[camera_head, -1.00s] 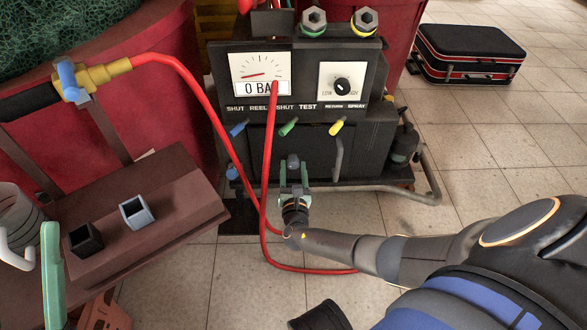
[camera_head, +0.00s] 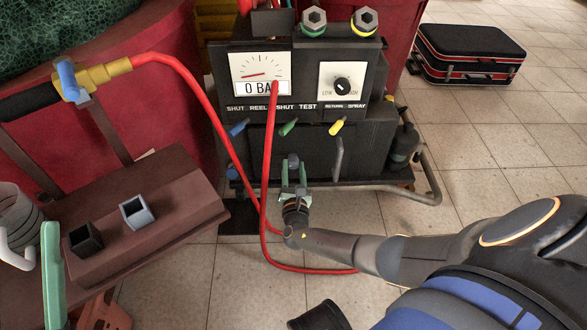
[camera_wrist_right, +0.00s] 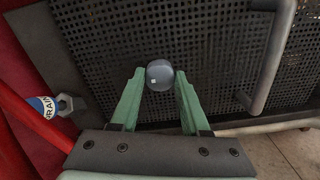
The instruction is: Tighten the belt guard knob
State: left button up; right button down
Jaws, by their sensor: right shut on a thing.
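The belt guard knob (camera_wrist_right: 159,75) is a round grey knob on the black perforated guard (camera_wrist_right: 190,35) in the right wrist view. My right gripper (camera_wrist_right: 160,82) has its two green fingers on either side of the knob and is shut on it. In the head view the knob (camera_head: 292,160) shows just beyond the fingertips of the right gripper (camera_head: 293,180), low on the front of the black machine. A green finger of my left gripper (camera_head: 53,275) shows at the lower left edge; its other finger is out of view.
A red hose (camera_head: 268,165) hangs beside the right gripper. A bent metal handle (camera_wrist_right: 272,55) stands right of the knob. Blue, green and yellow levers sit above it. A brown bench (camera_head: 185,205) with two small square cups is at left. The gauge (camera_head: 262,73) reads 0.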

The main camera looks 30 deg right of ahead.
jog(key=m, duration=0.8)
jog(key=shift+m, duration=0.3)
jog(key=m, duration=0.4)
jog(key=shift+f, duration=0.1)
jog(key=shift+m, duration=2.4)
jog(key=shift+c, duration=1.9)
grip_release()
jog(key=shift+s, duration=0.1)
